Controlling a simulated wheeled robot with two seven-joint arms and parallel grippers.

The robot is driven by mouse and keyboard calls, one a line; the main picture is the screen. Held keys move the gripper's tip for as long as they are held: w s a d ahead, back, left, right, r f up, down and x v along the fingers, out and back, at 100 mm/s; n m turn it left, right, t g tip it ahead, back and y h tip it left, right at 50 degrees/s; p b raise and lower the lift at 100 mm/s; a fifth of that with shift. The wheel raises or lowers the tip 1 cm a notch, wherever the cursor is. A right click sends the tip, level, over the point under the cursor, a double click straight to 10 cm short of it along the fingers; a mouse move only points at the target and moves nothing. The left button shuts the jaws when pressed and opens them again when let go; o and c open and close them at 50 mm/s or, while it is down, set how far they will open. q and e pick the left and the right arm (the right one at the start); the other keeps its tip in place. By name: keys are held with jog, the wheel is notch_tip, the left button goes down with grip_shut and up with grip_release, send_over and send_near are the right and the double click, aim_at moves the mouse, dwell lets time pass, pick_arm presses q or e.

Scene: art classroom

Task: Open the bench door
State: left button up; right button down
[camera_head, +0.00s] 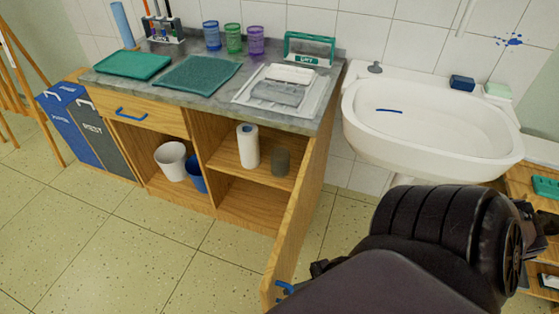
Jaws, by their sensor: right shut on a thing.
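The bench door (305,215) is a wooden panel hinged at the right end of the bench. It stands swung out towards me, so the right compartment is open to view. Its blue handle (284,287) shows near the free edge at the bottom of the picture. My right gripper (318,268) is at the handle, shut on it; my dark arm hides most of the gripper and the lower right part of the door. My left gripper is not in view.
The bench holds a paper roll (248,146) and a grey cup (281,162) on its shelf. Left of it are a white bin (171,161) and a blue bin (196,174). A sink (430,125) stands at right. The floor (130,235) in front of the bench is clear.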

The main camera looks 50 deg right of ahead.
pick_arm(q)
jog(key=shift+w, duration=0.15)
pick_arm(e)
jog(key=shift+s+d, duration=0.35)
jog(key=shift+s, duration=0.2)
jog(key=c, duration=1.5)
grip_release()
